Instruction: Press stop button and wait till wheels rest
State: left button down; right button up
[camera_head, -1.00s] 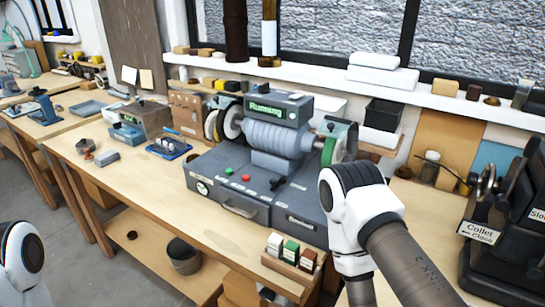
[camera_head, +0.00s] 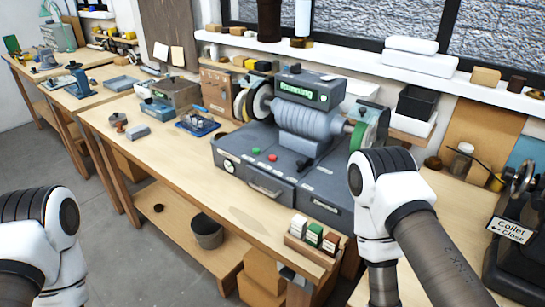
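The grey bench grinder (camera_head: 308,112) stands on the wooden workbench, with a lit green sign (camera_head: 303,91) reading "Running" on top. Pale wheels (camera_head: 258,103) are at its left end and a green wheel (camera_head: 357,136) at its right. On its base are a red button (camera_head: 272,158) and a green button (camera_head: 256,151); the red one is presumably the stop button, but no label is legible. Whether the wheels turn cannot be told. My two arms show at the lower left and right centre. Neither gripper is in view.
A rack of coloured blocks (camera_head: 313,240) sits at the bench's front edge. A blue tray (camera_head: 198,125) and small boxes lie left of the grinder. A dark machine with a "Collet Close" sign (camera_head: 510,230) stands at right. Bare bench top (camera_head: 180,160) lies front left.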

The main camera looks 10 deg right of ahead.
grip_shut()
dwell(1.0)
